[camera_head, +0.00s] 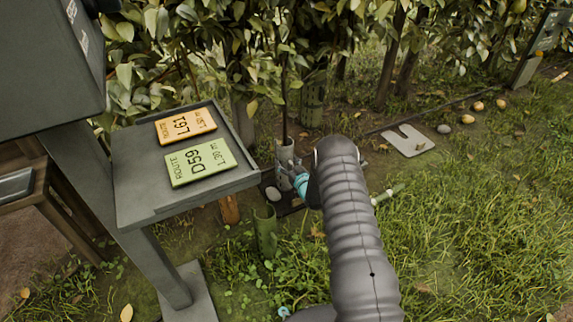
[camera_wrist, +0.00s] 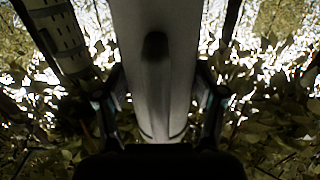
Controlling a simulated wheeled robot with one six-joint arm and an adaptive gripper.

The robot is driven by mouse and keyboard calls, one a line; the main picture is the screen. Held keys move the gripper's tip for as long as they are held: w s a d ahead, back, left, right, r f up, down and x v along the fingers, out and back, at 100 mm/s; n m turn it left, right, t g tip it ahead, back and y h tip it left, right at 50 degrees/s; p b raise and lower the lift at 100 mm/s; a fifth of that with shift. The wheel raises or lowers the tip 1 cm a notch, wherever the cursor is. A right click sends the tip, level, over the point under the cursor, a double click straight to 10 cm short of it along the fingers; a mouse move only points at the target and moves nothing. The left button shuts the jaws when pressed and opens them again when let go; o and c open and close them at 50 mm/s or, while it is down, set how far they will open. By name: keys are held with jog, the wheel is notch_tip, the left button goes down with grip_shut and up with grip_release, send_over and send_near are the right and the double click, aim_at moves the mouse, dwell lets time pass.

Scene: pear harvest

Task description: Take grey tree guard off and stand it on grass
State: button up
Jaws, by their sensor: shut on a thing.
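The grey tree guard (camera_head: 286,152) stands upright around a thin dark stem, just right of the tray stand in the head view. My gripper (camera_head: 299,180) is at its side, partly hidden behind my own arm. In the wrist view the grey guard (camera_wrist: 158,80) fills the middle, with a dark slot-like mark on it. My gripper's fingers (camera_wrist: 158,115) lie on both sides of it, shut on it. The guard's lower end is partly hidden by the gripper. The grass (camera_head: 460,230) spreads to the right and front.
A short green tube (camera_head: 265,232) stands on the grass near the stand. A grey tray (camera_head: 140,190) holds two cards. A slotted grey plate (camera_head: 408,140), a stone (camera_head: 444,129) and several pears (camera_head: 478,106) lie at right. A small green piece (camera_head: 388,194) lies right of my arm.

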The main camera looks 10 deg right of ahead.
aim_at(289, 151)
jog(key=shift+s+d+r, duration=0.1)
jog(key=shift+s+r, duration=0.05)
jog(key=shift+r, duration=0.4)
notch_tip(289, 151, up, 6)
jog(key=shift+f+p, duration=0.1)
jog(key=shift+p, duration=0.45)
jog(key=v, duration=1.9)
jog(key=shift+s+p, duration=0.3)
jog(key=shift+p, duration=0.15)
